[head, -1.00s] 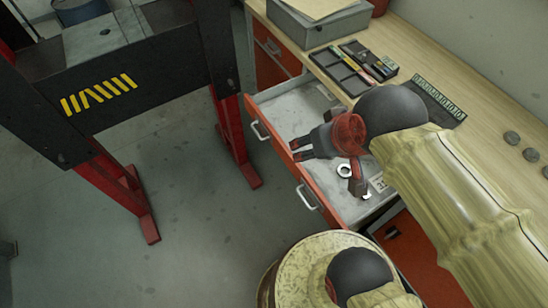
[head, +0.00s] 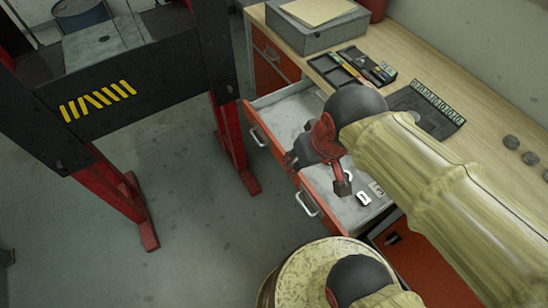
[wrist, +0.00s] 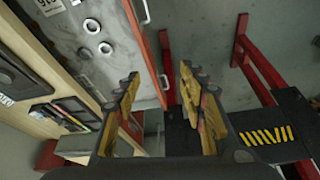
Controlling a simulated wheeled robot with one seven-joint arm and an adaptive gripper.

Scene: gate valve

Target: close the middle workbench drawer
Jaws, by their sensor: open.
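The workbench drawer (head: 285,110) is pulled out, its grey inside showing. Its orange front (head: 324,220) has two pale handles, one at the left (head: 257,137) and one nearer (head: 308,202). A few small metal parts (head: 364,198) lie inside, and rings and a marked plate also show in the wrist view (wrist: 92,25). My gripper (head: 291,162) is over the front edge of the drawer, between the two handles in the head view.
The wooden workbench top (head: 400,75) holds a grey box (head: 318,28), a black tray of tools (head: 352,68) and a dark mat (head: 425,108). A red and black stand (head: 130,90) is at the left. The floor (head: 200,225) between stand and drawer is clear.

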